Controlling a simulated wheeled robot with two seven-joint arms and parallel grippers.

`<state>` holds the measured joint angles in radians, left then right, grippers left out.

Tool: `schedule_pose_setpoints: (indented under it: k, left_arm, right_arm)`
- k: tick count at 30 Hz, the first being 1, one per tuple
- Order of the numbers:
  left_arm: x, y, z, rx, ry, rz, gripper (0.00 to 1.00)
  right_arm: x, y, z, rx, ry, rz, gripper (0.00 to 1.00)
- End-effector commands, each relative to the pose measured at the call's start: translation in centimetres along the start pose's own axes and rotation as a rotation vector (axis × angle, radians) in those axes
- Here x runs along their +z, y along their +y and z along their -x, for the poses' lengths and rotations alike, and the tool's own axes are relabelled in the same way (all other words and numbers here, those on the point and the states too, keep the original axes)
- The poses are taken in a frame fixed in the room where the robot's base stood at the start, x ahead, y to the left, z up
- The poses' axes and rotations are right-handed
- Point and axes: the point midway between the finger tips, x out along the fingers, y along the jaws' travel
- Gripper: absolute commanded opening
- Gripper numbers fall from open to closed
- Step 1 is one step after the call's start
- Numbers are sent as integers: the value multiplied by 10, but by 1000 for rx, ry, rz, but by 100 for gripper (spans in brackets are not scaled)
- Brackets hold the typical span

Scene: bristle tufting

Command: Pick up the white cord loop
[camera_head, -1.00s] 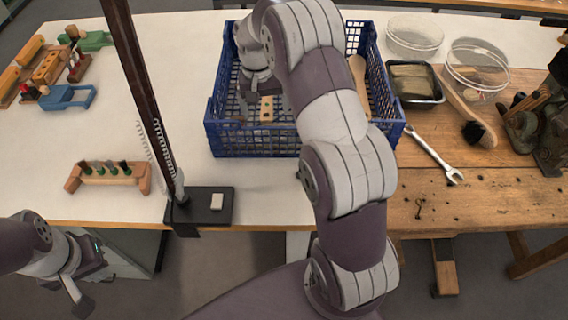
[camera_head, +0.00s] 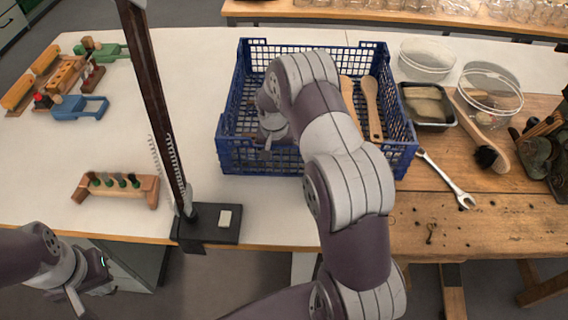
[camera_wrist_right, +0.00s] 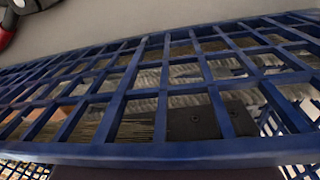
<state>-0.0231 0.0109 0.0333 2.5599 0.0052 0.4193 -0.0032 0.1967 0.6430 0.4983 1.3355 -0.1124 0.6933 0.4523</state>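I cannot make out a white cord loop for certain in either view. A pale coiled strand (camera_head: 160,160) hangs beside the dark upright post in the head view; I cannot tell whether it is the loop. My right gripper (camera_head: 268,143) is low inside the blue crate (camera_head: 262,162), by its near wall. Its fingertips are mostly hidden, so its opening does not show. The right wrist view shows blue crate lattice (camera_wrist_right: 145,95) close up, with bristles and a dark piece behind it. My left gripper (camera_head: 76,300) hangs at the lower left, clear of the table; its opening is unclear.
The post (camera_head: 160,100) stands on a black base (camera_head: 190,232) at the table's front edge. A wrench (camera_head: 447,180), a brush (camera_head: 487,150) and a dark tray (camera_head: 428,105) lie to the right. White tabletop left of the crate is partly clear.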

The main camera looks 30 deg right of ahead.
Motion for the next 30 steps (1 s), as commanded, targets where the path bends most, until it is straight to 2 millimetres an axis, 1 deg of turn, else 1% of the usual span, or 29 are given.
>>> schedule_pose_setpoints:
  k: [3,4,5,6,8,9,11,12,17,19,20,27,30]
  left_arm:
    - [0,0,0,0,0,0,0]
    - [0,0,0,0,0,0,0]
    - [0,0,0,0,0,0,0]
    - [0,0,0,0,0,0,0]
    - [0,0,0,0,0,0,0]
    - [0,0,0,0,0,0,0]
    - [0,0,0,0,0,0,0]
    - [0,0,0,0,0,0,0]
    - [0,0,0,0,0,0,0]
    - [0,0,-1,0,0,0,0]
    - [0,0,-1,0,0,0,0]
    - [0,0,-3,0,0,0,0]
    - [0,0,-2,0,0,0,0]
  right_arm:
    - [0,0,-1,1,-2,0,95]
    - [1,0,-1,1,-2,0,91]
    - [1,0,-1,1,-2,0,82]
    - [1,0,-1,2,-2,0,68]
    - [1,1,-1,2,-3,0,49]
    - [1,1,-1,2,-3,0,36]
    - [1,1,-1,2,-2,0,36]
    - [0,1,-1,2,-2,1,31]
    - [0,0,0,1,-2,0,31]
    - [0,1,5,1,-1,0,31]
    - [0,1,10,0,0,0,31]
    - [-1,5,68,0,2,1,31]
    - [-1,7,88,1,2,1,31]
